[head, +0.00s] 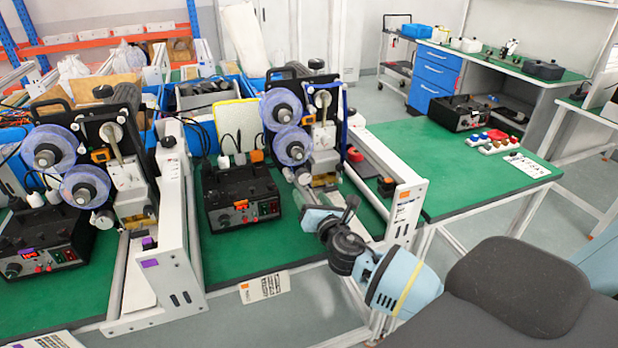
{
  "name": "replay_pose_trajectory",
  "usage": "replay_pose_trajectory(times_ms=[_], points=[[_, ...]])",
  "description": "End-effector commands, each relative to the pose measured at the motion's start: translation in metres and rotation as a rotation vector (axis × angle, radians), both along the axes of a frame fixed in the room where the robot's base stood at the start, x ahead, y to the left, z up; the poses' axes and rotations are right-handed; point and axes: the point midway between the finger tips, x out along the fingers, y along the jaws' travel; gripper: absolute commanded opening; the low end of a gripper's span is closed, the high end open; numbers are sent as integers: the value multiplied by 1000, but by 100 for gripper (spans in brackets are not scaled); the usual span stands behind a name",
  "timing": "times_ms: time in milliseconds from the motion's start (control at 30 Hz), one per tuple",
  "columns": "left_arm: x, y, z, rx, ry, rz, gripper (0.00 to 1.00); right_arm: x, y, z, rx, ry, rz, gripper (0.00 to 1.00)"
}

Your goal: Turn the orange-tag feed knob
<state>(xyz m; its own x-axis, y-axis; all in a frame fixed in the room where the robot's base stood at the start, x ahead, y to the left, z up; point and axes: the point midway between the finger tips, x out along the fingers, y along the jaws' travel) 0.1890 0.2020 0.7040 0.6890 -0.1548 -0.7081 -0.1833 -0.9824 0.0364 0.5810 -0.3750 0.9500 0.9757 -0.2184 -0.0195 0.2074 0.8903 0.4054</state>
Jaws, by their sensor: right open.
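The right-hand coder station carries orange tags, one on its white end frame (404,210) and one on the card (265,287) at the table's front edge. I cannot tell which knob is the feed knob. The coder with blue reels (283,109) stands behind and right of the box. My right gripper (328,207) is open and empty, right of the box and in front of the coder, apart from the knobs. My left gripper is out of view.
A similar station with a purple-tagged white frame (183,260) and another black control box (42,240) stands at left. White rails flank the orange station.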

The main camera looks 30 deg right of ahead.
Motion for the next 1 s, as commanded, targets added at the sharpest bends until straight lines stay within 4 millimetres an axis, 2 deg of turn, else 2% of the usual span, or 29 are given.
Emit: replay_pose_trajectory(times_ms=[100, 200, 467, 1000], points=[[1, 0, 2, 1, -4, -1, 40, -4, -7, 0, -214, 35, -6, 60], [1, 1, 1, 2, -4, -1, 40, -7, -10, -2, -299, 50, -11, 60], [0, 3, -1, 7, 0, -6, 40, -4, -11, -3, -316, 54, -13, 60], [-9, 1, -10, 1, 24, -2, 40, 60, -26, -5, -312, 54, -14, 60]])
